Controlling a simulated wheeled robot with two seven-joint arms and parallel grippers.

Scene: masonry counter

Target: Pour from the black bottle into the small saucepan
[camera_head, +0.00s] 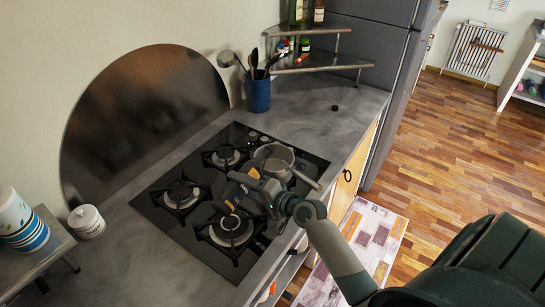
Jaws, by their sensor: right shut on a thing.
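The small saucepan (275,153) is grey metal and stands on the back right part of the black gas hob, its handle pointing to the lower right. My right gripper (244,187) is above the hob, just left of and in front of the saucepan. It is shut on a dark object with an orange-yellow patch, which appears to be the black bottle (229,201). The gripper hides part of the bottle, so its tilt and its mouth are hard to make out. My left gripper is not in view.
The black hob (150,207) has several burners with raised grates. A blue utensil holder (258,95) stands behind it, near a corner shelf (318,61) with bottles and jars. The grey counter (320,110) at back right is mostly clear.

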